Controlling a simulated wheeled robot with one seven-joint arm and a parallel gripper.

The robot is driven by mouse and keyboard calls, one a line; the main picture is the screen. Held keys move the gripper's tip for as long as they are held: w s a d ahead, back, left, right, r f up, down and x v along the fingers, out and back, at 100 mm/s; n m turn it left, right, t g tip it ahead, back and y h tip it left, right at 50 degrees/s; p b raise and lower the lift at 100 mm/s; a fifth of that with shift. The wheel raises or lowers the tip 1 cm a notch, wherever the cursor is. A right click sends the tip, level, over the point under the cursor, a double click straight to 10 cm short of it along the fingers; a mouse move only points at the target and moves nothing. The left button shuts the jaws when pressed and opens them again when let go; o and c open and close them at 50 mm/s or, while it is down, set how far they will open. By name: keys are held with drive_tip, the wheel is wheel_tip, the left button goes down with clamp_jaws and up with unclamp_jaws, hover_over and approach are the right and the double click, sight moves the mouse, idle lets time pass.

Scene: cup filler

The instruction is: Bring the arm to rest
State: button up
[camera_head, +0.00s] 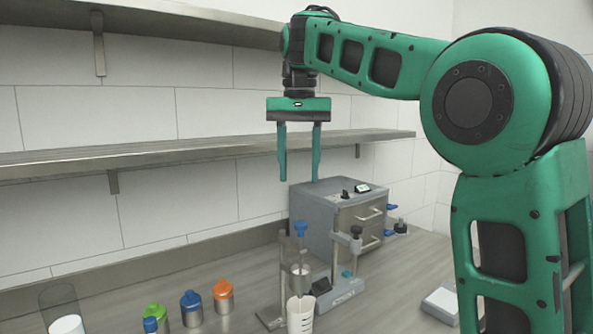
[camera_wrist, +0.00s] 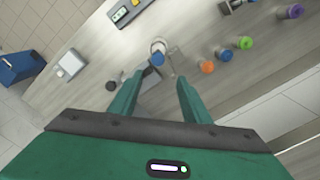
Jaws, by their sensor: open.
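My gripper (camera_head: 299,172) is open and empty, pointing down. It is raised high above the worktop, level with the lower shelf and above the grey box machine in the head view. In the wrist view my gripper (camera_wrist: 155,92) shows its two fingers apart with nothing between them. My green arm reaches in from the right, bent at the elbow, and touches nothing that I can see.
Below stand a grey box machine (camera_head: 318,217), a filler stand with a blue knob (camera_head: 300,229) and a white cup (camera_head: 300,314). Orange (camera_head: 223,292), blue (camera_head: 192,310) and green-capped (camera_head: 156,313) bottles stand left. A metal shelf (camera_head: 200,150) runs along the wall.

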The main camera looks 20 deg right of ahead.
idle(0.3)
drive_tip(key=s+d+f, duration=0.6)
drive_tip(key=d+f, duration=0.2)
drive_tip(key=d, duration=0.4)
drive_tip(key=s+d+f, duration=0.4)
drive_tip(key=s+f, duration=0.7)
drive_tip(key=s, duration=0.2)
drive_tip(key=s+d+f+m, duration=0.1)
drive_tip(key=s+d+f, duration=0.2)
drive_tip(key=s+f, duration=0.9)
drive_tip(key=shift+s+d, duration=0.35)
drive_tip(key=shift+d, duration=0.05)
drive_tip(key=shift+w+f, duration=0.25)
drive_tip(key=shift+w, duration=0.35)
